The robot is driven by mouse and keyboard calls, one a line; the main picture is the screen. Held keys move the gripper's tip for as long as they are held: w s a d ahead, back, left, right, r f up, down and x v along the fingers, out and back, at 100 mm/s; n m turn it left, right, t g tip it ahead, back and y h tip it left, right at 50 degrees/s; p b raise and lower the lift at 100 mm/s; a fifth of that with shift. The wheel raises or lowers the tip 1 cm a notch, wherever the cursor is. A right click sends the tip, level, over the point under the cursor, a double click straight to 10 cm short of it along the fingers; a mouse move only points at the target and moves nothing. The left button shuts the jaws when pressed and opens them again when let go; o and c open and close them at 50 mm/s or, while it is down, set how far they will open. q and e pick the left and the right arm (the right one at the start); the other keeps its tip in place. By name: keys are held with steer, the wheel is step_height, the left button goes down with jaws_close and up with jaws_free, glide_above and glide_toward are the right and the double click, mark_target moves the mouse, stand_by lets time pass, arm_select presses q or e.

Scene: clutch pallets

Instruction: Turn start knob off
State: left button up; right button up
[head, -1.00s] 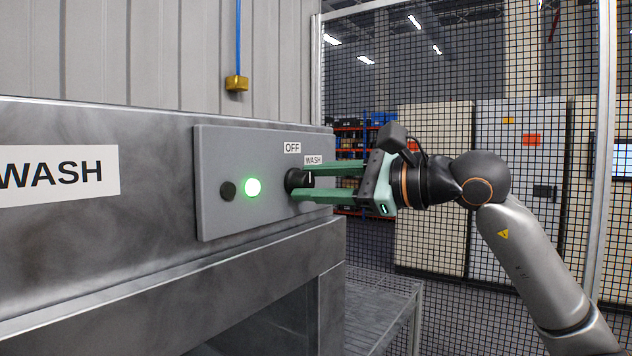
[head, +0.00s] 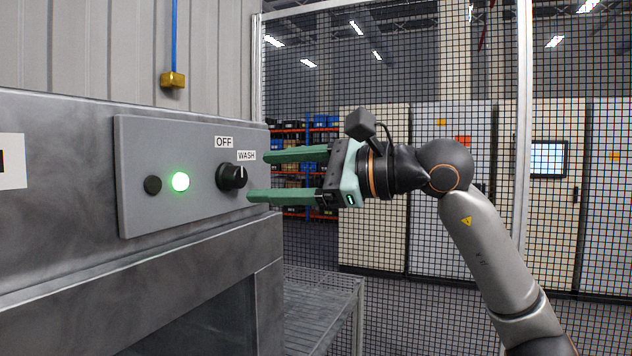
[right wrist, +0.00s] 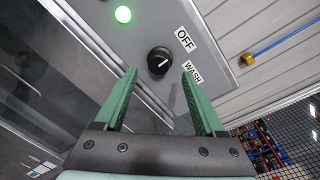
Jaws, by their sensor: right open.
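The start knob (head: 231,177) is a black round knob with a white pointer line on a grey control panel (head: 140,214). OFF (head: 224,142) and WASH (head: 246,155) labels sit above it. The pointer looks nearer WASH than OFF. It also shows in the right wrist view (right wrist: 159,61), beyond my fingertips. My right gripper (head: 257,176) is open and empty, its green fingers apart and pulled back to the right of the knob. In the right wrist view the gripper (right wrist: 159,72) frames the knob without touching it. My left gripper is not in view.
A green light (head: 180,182) glows left of the knob, beside a dark button (head: 152,185). The panel is on a grey metal machine (head: 60,150). A wire rack (head: 318,290) stands below right. A mesh fence (head: 400,70) and cabinets (head: 373,230) are behind the arm.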

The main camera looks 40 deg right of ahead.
steer(key=b+v, duration=0.1)
steer(key=v, duration=0.7)
steer(key=shift+b, duration=0.4)
steer(key=shift+s, duration=0.1)
steer(key=shift+d, duration=0.1)
